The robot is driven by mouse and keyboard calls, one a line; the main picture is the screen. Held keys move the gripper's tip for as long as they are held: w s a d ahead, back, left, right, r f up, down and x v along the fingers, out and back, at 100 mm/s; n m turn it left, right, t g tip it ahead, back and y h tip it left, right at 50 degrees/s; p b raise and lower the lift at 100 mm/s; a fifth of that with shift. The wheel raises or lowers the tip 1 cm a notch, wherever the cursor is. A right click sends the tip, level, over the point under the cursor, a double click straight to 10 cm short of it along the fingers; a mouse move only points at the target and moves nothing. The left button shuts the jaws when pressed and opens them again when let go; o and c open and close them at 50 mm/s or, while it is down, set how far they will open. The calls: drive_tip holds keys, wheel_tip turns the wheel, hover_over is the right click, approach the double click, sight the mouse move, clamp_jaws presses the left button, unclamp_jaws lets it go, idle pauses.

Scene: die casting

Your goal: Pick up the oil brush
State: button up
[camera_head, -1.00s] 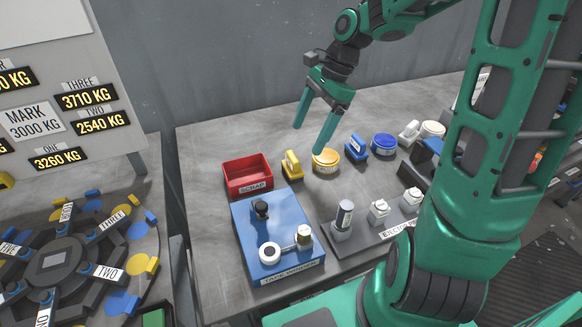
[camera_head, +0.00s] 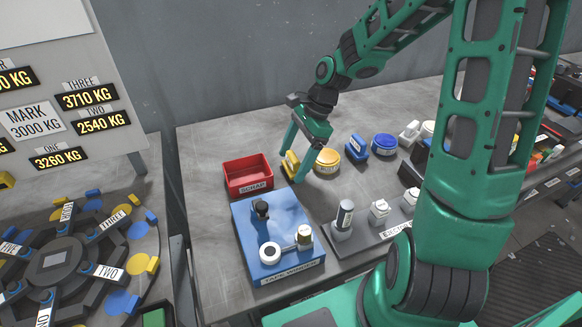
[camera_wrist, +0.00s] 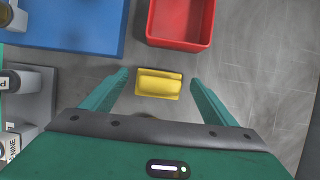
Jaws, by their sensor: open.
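A small yellow brush-like block with a raised grip (camera_head: 287,166) stands on the grey table just right of the red scrap box. No label on it can be read. In the wrist view the yellow block (camera_wrist: 160,84) lies between my fingertips, with a gap on each side. My gripper (camera_head: 291,168) is open and low over it, pointing down; its fingers (camera_wrist: 159,77) partly hide the block in the head view. A similar blue block (camera_head: 356,147) and a white one (camera_head: 409,131) stand farther right.
The red scrap box (camera_head: 236,185) is close on the left. A yellow-lidded tin (camera_head: 327,158) stands close on the right, and a blue tin (camera_head: 384,144) farther along. A blue tape station (camera_head: 247,229) and a grey tray (camera_head: 356,244) are in front.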

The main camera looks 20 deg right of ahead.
sight(291, 159)
drive_tip(key=shift+a+f, duration=0.1)
drive_tip(key=shift+f, duration=0.25)
drive_tip(key=shift+c, duration=0.5)
drive_tip(key=c, duration=1.1)
drive_tip(key=shift+o, duration=0.2)
drive_tip(key=shift+r, duration=0.1)
drive_tip(key=shift+r, duration=0.5)
drive_tip(key=r, duration=0.2)
drive_tip(key=s+a+r, duration=0.1)
drive_tip(key=shift+r, duration=0.4)
drive_tip(key=s+a+r, duration=0.6)
drive_tip(key=s+a, duration=0.1)
drive_tip(key=shift+s, duration=0.15)
drive_tip(key=shift+a, duration=0.1)
